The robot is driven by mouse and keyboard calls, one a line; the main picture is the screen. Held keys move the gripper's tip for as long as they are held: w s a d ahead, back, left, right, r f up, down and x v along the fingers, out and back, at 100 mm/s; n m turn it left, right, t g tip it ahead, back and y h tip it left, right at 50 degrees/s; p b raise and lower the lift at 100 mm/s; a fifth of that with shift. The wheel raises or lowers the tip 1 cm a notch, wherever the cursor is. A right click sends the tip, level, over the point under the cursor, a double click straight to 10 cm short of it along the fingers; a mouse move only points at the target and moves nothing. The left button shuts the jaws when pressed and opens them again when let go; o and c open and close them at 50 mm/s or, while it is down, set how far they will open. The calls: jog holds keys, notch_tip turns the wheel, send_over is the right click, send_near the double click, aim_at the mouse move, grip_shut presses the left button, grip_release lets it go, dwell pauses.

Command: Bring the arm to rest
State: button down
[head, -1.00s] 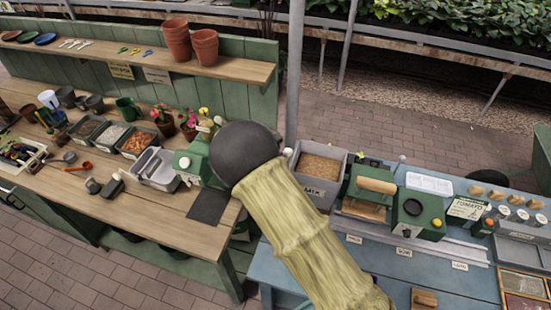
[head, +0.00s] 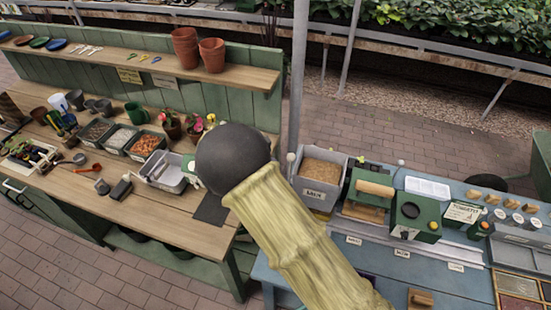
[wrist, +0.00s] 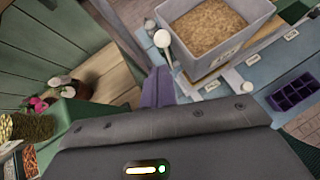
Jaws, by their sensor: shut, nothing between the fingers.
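My arm (head: 300,235), with a pale yellow-green covering and a dark round end, reaches up across the middle of the head view. It crosses in front of the gap between the wooden bench and the blue table. My gripper is hidden in the head view. In the wrist view my gripper (wrist: 157,88) shows as a pair of purple fingers beyond its dark body. The fingers are together and hold nothing. They point at the space between the green-backed bench and the grain-filled bin.
A grey bin of grain (head: 316,194) and a green machine with a wooden roller (head: 370,190) stand on the blue table (head: 360,268). The wooden bench (head: 150,215) at left holds pots, trays and tools. A grey post (head: 299,80) rises behind my arm.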

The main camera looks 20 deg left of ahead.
jog(key=shift+s+a+r, duration=0.15)
jog(key=shift+s+r, duration=0.3)
jog(key=shift+r, duration=0.05)
jog(key=s+d+m+g+b, duration=0.3)
jog(key=d+m+g+b, duration=0.25)
jog(key=d+m, duration=1.1)
jog(key=s+d+m+g+y+b, duration=0.1)
jog(key=s+d+m+y+b, duration=0.2)
jog(key=s+d+m, duration=1.1)
jog(key=s+d+b, duration=0.1)
jog(key=d+b, duration=0.1)
jog(key=d, duration=0.1)
jog(key=shift+s+d+r+y, duration=0.25)
jog(key=shift+r+y, duration=0.05)
jog(key=shift+y, duration=0.1)
